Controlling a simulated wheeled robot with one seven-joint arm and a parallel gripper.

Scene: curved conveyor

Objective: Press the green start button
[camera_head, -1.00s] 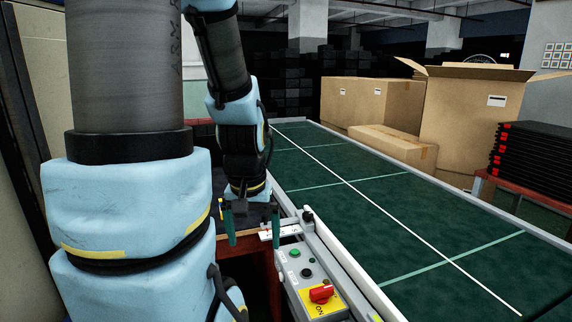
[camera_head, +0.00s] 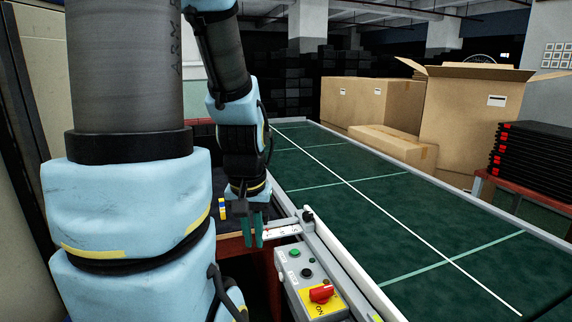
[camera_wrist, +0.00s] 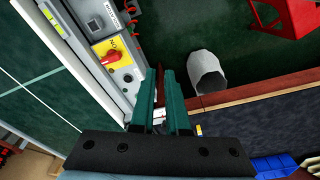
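The green start button (camera_head: 295,253) is on the grey control box (camera_head: 317,302) beside the conveyor, with a black button (camera_head: 307,272) and a red rotary switch (camera_head: 321,293) on a yellow plate nearer me. My gripper (camera_head: 254,242) is left of and slightly beyond the green button, above the box's far end, apart from it.
The green conveyor belt (camera_head: 375,205) with its metal rail runs right of the box. Cardboard boxes (camera_head: 470,115) stand behind it, and black stacked trays (camera_head: 538,155) are at the right. A small blue and yellow object (camera_head: 222,208) lies left of my gripper.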

